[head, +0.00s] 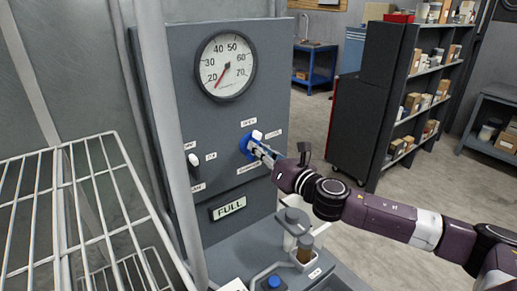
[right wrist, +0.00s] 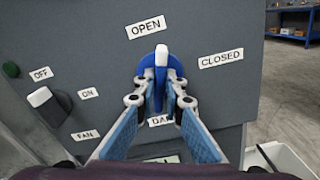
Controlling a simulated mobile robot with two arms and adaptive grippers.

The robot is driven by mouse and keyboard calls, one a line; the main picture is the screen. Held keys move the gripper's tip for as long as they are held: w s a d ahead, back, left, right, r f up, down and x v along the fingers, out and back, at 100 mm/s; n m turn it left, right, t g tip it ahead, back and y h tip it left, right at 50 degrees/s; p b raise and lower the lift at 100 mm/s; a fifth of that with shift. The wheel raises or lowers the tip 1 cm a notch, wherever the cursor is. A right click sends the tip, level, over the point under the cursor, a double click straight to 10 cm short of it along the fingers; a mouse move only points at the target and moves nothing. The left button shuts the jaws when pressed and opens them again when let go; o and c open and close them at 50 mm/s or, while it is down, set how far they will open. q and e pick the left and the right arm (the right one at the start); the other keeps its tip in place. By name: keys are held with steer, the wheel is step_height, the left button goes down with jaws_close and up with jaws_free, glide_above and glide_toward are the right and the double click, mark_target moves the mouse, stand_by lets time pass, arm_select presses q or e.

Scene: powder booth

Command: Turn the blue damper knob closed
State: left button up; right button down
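The blue damper knob (head: 246,146) is on the grey control panel (head: 181,66), below the gauge. In the right wrist view the knob (right wrist: 161,52) has a raised grip with a white tip pointing up, close to the OPEN label (right wrist: 146,28). The CLOSED label (right wrist: 221,59) is to its right. My right gripper (right wrist: 161,88) faces the panel with a finger on each side of the raised grip, seemingly touching it. The fingers partly cover the knob and the damper label (right wrist: 160,121) below. My left gripper is in neither view.
A fan switch (right wrist: 48,105) with OFF and ON labels is left of the knob. A FULL sign (head: 228,208) and a ledge with small containers (head: 304,249) are below. A wire rack (head: 75,205) stands at left. Shelving (head: 410,90) stands behind on open floor.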

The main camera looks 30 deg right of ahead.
stand_by(0.4)
steer(key=shift+d+f+m+p, duration=0.1)
steer(key=shift+m+p, duration=0.6)
steer(key=shift+m, duration=6.3)
steer(key=c, duration=2)
jaws_free()
